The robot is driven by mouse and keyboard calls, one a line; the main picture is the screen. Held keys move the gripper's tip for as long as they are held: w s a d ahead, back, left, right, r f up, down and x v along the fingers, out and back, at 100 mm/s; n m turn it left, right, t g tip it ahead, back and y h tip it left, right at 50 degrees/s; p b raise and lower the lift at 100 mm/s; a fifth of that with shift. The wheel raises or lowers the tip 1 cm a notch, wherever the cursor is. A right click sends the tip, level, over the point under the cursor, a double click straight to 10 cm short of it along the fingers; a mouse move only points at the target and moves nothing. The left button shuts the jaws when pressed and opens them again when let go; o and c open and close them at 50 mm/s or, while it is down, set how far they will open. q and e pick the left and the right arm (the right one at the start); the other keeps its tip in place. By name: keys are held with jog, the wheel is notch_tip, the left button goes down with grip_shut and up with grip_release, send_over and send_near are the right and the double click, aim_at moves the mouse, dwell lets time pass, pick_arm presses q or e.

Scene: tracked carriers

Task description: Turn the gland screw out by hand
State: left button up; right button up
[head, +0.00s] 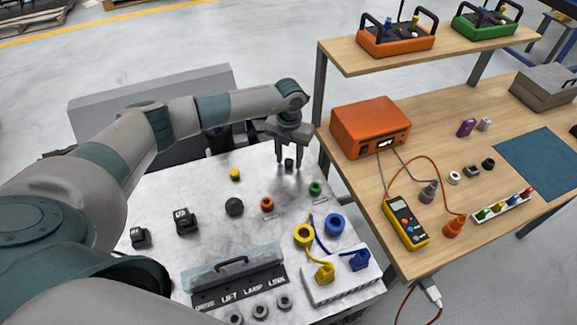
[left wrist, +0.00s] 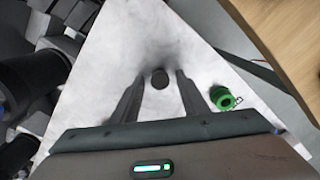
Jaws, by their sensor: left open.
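A small dark round piece (head: 289,163), which looks like the gland screw, stands on the pale top of the carrier (head: 200,188) near its far right edge. In the left wrist view the dark piece (left wrist: 159,78) shows from above, between the fingertips. My left gripper (head: 288,168) points down over it with one finger on either side. In the left wrist view the fingers of my left gripper (left wrist: 160,75) are apart, with a gap on both sides of the piece. Whether the fingertips reach below its top I cannot tell. My right gripper is not in view.
A green fitting (head: 315,188) stands close to the right of the fingers. An orange fitting (head: 267,204), a black knob (head: 234,207) and a yellow piece (head: 235,174) stand nearby. Yellow (head: 304,234) and blue (head: 334,224) rings are nearer. A wooden bench (head: 400,165) adjoins the right.

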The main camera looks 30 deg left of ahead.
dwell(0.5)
pick_arm(q)
jog(key=c, duration=0.9)
jog(key=shift+o, duration=0.2)
jog(key=shift+r, duration=0.1)
jog(key=shift+n+p, duration=0.5)
jog(key=shift+n, duration=0.3)
jog(key=n+p, duration=0.2)
jog(key=n, duration=0.2)
jog(key=shift+r+n, duration=0.1)
jog(key=shift+n, duration=0.2)
jog(key=shift+s+n+p, duration=0.1)
jog(key=shift+n+p, duration=0.4)
jog(key=shift+n, duration=1.2)
